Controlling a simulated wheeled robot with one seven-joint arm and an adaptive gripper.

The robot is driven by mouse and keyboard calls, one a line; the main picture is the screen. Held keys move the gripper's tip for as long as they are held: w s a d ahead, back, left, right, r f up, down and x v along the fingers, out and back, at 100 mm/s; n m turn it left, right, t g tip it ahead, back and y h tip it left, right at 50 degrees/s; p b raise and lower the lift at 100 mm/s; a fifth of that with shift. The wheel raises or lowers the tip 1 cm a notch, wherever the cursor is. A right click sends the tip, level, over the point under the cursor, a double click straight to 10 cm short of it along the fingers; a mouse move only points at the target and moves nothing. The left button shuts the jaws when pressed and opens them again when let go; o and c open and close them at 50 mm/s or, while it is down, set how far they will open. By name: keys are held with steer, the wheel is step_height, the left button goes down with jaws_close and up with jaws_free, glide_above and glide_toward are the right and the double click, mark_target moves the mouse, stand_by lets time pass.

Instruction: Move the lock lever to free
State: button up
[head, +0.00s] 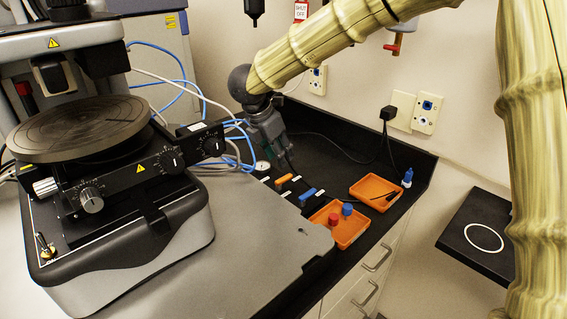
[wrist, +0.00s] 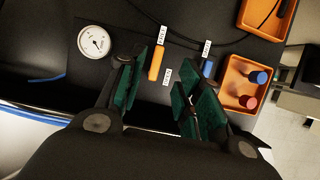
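I cannot tell which is the lock lever. In the wrist view, the orange lever (wrist: 156,63) lies just beyond the gap between my fingers. The blue lever (wrist: 208,67) is beyond the right finger, partly hidden by it. My gripper (head: 270,135) hangs above the panel near its back left. In the wrist view, my gripper (wrist: 162,90) is open, its green pads apart with nothing between them.
A round gauge (wrist: 94,41) sits left of the levers. An orange tray (head: 352,238) with red and blue knobbed pieces is at the right, another orange tray (head: 372,184) behind it. The profiler with its round stage (head: 80,128) fills the left. Cables run along the back.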

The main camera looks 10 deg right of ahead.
steer(key=shift+v, duration=1.55)
